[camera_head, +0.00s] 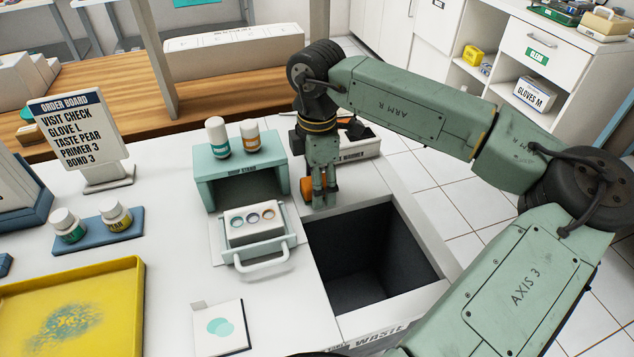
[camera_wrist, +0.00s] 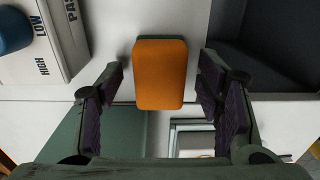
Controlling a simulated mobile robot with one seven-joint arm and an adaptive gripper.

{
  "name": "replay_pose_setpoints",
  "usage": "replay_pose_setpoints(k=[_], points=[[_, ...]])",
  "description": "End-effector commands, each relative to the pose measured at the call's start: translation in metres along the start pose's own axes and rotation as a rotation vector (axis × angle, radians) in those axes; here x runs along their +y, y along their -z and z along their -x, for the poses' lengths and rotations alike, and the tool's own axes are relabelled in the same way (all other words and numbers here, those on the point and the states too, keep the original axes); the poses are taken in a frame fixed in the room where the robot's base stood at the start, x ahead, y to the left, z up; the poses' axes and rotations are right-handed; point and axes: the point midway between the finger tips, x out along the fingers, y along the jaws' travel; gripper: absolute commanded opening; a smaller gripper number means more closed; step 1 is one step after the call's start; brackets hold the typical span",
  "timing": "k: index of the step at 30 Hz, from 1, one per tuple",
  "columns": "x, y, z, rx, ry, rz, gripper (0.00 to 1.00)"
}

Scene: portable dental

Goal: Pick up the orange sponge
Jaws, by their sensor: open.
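The orange sponge (camera_wrist: 160,75) lies on the white counter in the wrist view, with a dark greenish edge at its far end. It sits between the two spread fingers of my gripper (camera_wrist: 163,95), with a gap on each side. In the head view my gripper (camera_head: 322,197) points down beside the waste opening, and only a part of the orange sponge (camera_head: 306,189) shows at its left, the rest hidden behind the fingers. My gripper is open and holds nothing.
The square waste opening (camera_head: 425,290) is right in front of my gripper. A teal cabinet (camera_head: 211,190) with a pulled-out drawer (camera_head: 264,251) and two bottles on top stands at the left. A labelled warmer box (camera_head: 365,150) is behind. A yellow tray (camera_head: 125,275) lies farther left.

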Motion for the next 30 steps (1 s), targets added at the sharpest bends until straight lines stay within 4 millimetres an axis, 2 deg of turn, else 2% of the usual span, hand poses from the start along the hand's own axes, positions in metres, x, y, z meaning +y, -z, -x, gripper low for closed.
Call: replay_pose_setpoints(k=[8, 30], points=[[0.0000, 0.0003, -0.0030, 0.000, -0.001, 0.000, 0.59], [0.0001, 0.0002, -0.0025, 0.000, -0.001, 0.000, 0.09]])
